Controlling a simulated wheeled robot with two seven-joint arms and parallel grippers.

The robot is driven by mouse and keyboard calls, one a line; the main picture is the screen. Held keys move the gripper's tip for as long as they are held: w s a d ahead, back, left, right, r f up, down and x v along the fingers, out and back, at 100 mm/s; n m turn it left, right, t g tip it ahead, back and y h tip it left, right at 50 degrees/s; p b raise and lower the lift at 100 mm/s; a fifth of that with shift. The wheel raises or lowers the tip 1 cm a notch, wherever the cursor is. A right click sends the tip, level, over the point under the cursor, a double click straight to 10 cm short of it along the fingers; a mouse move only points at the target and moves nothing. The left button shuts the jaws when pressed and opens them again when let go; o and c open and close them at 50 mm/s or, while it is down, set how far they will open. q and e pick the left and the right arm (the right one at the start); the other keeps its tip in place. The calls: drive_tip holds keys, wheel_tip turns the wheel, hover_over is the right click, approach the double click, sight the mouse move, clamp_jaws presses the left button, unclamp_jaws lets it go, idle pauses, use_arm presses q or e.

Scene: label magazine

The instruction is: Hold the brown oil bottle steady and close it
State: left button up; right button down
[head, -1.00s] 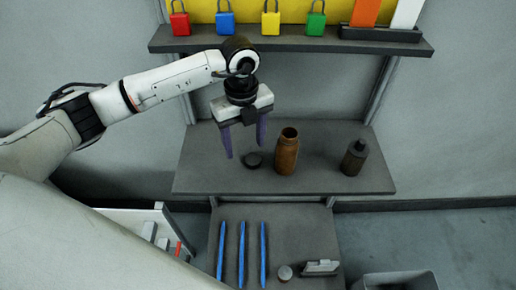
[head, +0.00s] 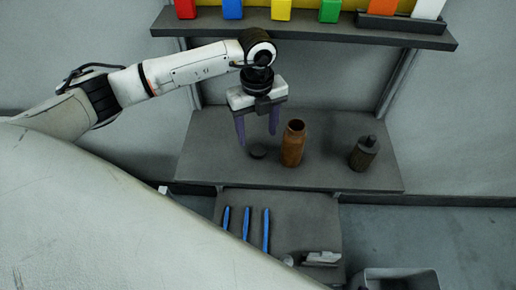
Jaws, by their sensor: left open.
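The brown bottle (head: 293,144) stands upright and uncapped on the middle shelf, its mouth open at the top. My right gripper is not in view.
A dark capped bottle (head: 364,153) stands to the right on the same shelf (head: 340,180). Blue pens (head: 266,231) and a metal piece (head: 321,258) lie on the lower surface. A grey bin (head: 400,279) stands at bottom right.

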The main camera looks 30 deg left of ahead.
sight(258, 149)
use_arm(q)
drive_tip(key=f, duration=0.4)
drive_tip(key=shift+s+d+f+p, duration=0.2)
drive_tip(key=shift+s+d+p, duration=0.15)
drive_tip(key=shift+s+p, duration=0.05)
drive_tip(key=shift+f, duration=0.45)
drive_tip(key=c, duration=1.1)
drive_tip(key=shift+r, duration=0.1)
